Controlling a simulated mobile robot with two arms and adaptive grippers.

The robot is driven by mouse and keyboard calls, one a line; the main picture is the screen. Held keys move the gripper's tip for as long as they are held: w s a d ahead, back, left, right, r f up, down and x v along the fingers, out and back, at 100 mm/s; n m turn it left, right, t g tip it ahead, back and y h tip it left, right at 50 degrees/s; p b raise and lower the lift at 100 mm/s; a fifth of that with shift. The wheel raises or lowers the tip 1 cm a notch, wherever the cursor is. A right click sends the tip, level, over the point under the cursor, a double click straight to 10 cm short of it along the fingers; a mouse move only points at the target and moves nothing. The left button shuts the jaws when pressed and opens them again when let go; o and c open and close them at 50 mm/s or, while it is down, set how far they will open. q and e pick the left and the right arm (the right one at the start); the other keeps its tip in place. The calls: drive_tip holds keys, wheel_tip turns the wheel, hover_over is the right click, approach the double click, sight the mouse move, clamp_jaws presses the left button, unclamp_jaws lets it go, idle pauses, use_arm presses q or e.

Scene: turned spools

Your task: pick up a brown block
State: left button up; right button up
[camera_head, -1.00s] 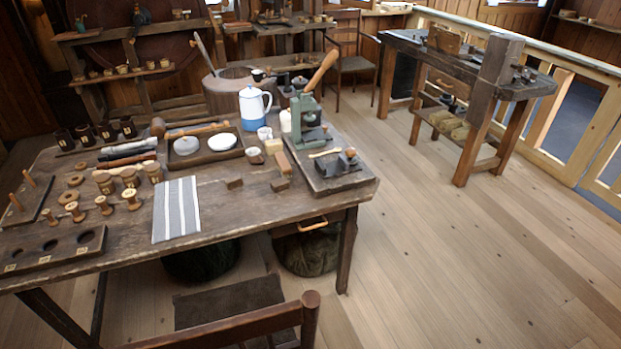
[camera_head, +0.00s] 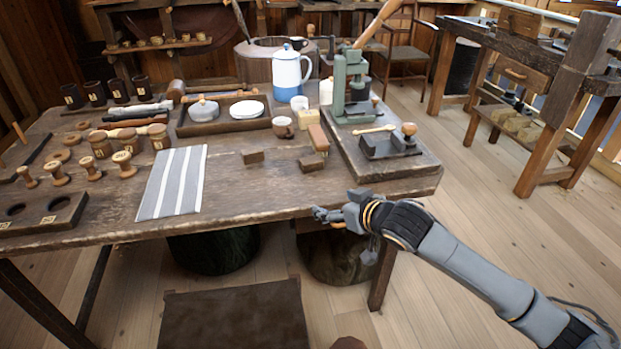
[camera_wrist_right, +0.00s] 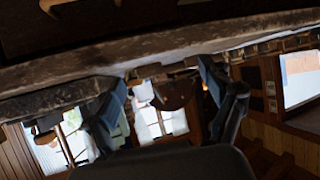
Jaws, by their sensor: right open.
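Two small brown blocks lie on the wooden table near its front, right of the striped cloth: one at left (camera_head: 253,156) and one at right (camera_head: 311,163). My left gripper is not in view.
The wooden table (camera_head: 225,205) has bare room around the blocks. A dark board (camera_head: 410,170) with a green press (camera_head: 350,90) stands to their right. A grey striped cloth (camera_head: 173,182) lies to their left.

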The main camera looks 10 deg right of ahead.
drive_tip(key=shift+t, duration=0.5)
drive_tip(key=w+d+r, duration=0.2)
drive_tip(key=r, duration=0.1)
drive_tip(key=w+d+r, duration=0.1)
drive_tip(key=shift+w+r, duration=0.3)
drive_tip(key=shift+r, duration=0.1)
drive_tip(key=shift+w+r, duration=0.15)
drive_tip(key=shift+w, duration=0.2)
approach(314, 164)
drive_tip(key=b+x, duration=0.1)
drive_tip(key=x, duration=0.2)
drive_tip(key=shift+w+d+r, duration=0.15)
drive_tip(key=shift+d, duration=0.05)
drive_tip(key=x, duration=0.2)
drive_tip(key=b+x, duration=0.1)
drive_tip(key=x, duration=0.2)
drive_tip(key=shift+a, duration=0.2)
drive_tip(key=shift+w+a+f, duration=0.1)
drive_tip(key=shift+w+f, duration=0.2)
drive_tip(key=shift+w, duration=0.05)
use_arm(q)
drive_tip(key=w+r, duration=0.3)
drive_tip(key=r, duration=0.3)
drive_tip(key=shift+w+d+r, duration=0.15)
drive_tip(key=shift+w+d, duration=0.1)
use_arm(e)
drive_tip(key=c, duration=1.1)
